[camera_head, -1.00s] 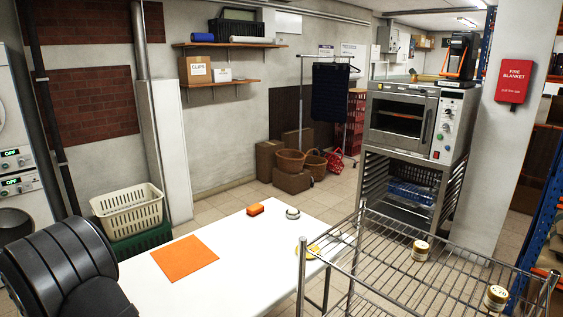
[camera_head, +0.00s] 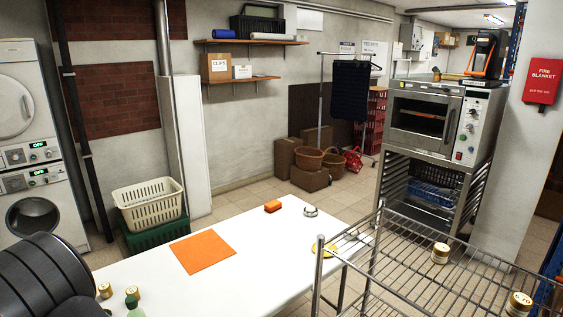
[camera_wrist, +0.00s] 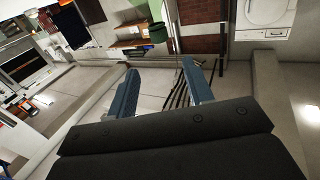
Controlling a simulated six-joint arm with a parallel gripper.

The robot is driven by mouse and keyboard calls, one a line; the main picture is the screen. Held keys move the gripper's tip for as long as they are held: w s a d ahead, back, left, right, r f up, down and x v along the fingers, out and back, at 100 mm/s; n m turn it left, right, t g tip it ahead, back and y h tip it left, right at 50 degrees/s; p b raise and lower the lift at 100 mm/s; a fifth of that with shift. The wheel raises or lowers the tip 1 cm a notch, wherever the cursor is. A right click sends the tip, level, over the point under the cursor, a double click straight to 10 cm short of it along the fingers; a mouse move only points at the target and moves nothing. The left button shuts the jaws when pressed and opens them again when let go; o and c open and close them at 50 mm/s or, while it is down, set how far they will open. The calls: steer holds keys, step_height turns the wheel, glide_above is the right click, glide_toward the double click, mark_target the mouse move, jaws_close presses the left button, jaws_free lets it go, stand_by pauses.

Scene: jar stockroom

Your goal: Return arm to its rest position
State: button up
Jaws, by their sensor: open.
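My gripper (camera_wrist: 160,92) shows in the wrist view with its two blue fingers apart and nothing between them. That view is tilted and looks out over the room, with the floor behind the fingers. In the head view the fingers are not visible; only a dark, rounded part of my arm (camera_head: 45,275) shows at the lower left corner. It is beside the white table (camera_head: 240,262) and covers its near left corner.
A wire rack (camera_head: 400,268) with two jars stands at the right. Laundry baskets (camera_head: 148,203) stand behind the table.

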mark_target(130, 303)
steer(key=x, duration=1.2)
steer(key=shift+w+a, duration=0.1)
steer(key=shift+w, duration=0.05)
step_height(130, 303, up, 4)
steer(key=w+d+r, duration=0.3)
steer(key=d+r, duration=0.4)
steer(key=d, duration=0.4)
steer(key=w+d+f+m+h, duration=0.1)
steer(key=d+f, duration=0.4)
steer(key=d, duration=0.6)
steer(key=w+d+f+m+h, duration=0.1)
steer(key=w+d+f+h, duration=0.2)
steer(key=d, duration=0.8)
steer(key=w+d+f+m+t+h, duration=0.1)
steer(key=w+d+f+m, duration=0.1)
steer(key=w+d+f, duration=0.4)
steer(key=shift+d+f+h, duration=0.4)
steer(key=shift+d+f, duration=0.2)
steer(key=shift+d, duration=2.25)
